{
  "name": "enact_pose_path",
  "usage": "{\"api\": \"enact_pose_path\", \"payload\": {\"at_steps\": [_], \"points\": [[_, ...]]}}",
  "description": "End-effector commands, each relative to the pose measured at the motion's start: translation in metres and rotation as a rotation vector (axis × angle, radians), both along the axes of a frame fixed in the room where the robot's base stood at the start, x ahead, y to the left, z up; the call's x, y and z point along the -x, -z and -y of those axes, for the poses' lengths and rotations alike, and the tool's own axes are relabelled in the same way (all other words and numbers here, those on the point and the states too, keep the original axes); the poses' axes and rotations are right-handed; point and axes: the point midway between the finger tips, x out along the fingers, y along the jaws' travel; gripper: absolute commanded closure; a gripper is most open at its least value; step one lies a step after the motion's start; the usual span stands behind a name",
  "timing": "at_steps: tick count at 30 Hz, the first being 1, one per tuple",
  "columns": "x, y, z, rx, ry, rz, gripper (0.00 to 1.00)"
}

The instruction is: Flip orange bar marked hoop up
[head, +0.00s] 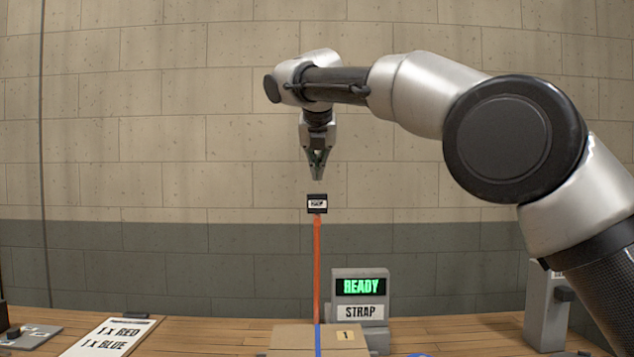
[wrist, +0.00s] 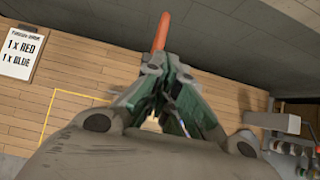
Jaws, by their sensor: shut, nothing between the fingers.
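An orange bar (head: 317,265) stands upright behind the cardboard box at the middle of the head view. A black block (head: 317,204) with a small white label caps its top; the lettering is too small to read surely. My gripper (head: 316,177) points down just above the block, apart from it. Its fingers are shut with nothing between them. In the wrist view the orange bar (wrist: 161,31) shows beyond my shut fingertips (wrist: 165,58). The lower end of the bar is hidden behind the box.
The cardboard box (head: 290,341) has a blue strip and a tag marked 1. A grey unit (head: 345,273) shows READY and STRAP. A sign (head: 112,336) reads 1 x RED, 1 x BLUE. Another grey unit (head: 545,300) stands right, partly behind my arm.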

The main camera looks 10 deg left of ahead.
Motion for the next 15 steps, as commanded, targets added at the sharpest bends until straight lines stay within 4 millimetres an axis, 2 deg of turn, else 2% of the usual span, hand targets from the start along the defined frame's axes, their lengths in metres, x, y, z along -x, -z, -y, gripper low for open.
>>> {"api": "enact_pose_path", "payload": {"at_steps": [3,6,15], "points": [[0.017,-0.021,0.003,-0.003,-0.002,0.003,1.0],[0.027,-0.033,0.006,-0.003,-0.002,0.002,1.0],[0.04,-0.047,0.009,-0.003,-0.002,0.003,1.0]]}}
